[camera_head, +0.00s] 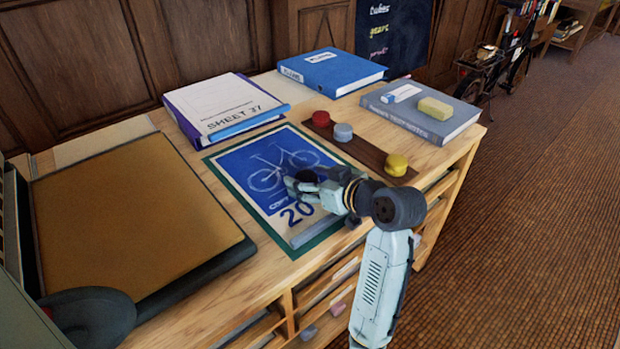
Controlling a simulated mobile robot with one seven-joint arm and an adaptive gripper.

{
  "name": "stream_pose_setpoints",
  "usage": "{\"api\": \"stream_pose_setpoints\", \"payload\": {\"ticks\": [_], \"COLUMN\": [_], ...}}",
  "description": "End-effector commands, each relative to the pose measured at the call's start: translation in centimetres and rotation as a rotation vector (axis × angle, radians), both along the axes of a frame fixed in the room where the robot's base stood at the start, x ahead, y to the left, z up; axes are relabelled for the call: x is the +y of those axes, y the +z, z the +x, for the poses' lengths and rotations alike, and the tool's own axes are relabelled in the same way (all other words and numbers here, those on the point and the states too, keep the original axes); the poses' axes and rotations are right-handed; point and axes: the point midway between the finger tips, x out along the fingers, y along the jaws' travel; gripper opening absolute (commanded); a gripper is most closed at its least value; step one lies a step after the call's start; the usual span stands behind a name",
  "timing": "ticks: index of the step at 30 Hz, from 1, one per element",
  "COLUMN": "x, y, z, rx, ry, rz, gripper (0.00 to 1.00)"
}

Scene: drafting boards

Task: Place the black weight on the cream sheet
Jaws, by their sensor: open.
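My gripper (296,188) is open and reaches from the right, low over a blue bicycle print (248,165). A small dark round shape (307,176) shows right at the fingers. It may be the black weight, but I cannot tell it clearly from the finger parts. The print has a cream border and a cream lower part with a large "20", partly hidden by my gripper and arm. It lies on a green mat (222,176). I cannot tell for sure whether this is the cream sheet.
A brown strip (368,156) holds red (321,118), grey-blue (343,132) and yellow (396,165) weights. A large tan board (130,215) fills the left.

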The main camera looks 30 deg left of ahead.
Motion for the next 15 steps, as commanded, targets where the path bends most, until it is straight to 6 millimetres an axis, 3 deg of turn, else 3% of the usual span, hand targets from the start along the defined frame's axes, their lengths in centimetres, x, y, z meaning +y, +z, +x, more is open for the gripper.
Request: {"api": "stream_pose_setpoints", "payload": {"ticks": [8,15], "x": [0.0,-3.5], "y": [0.6,1.9], "z": [0.0,-1.0], "rx": [-0.001,-0.004], "ry": [0.000,-0.006], "rz": [0.001,0.002], "gripper": [0.62,0.62]}}
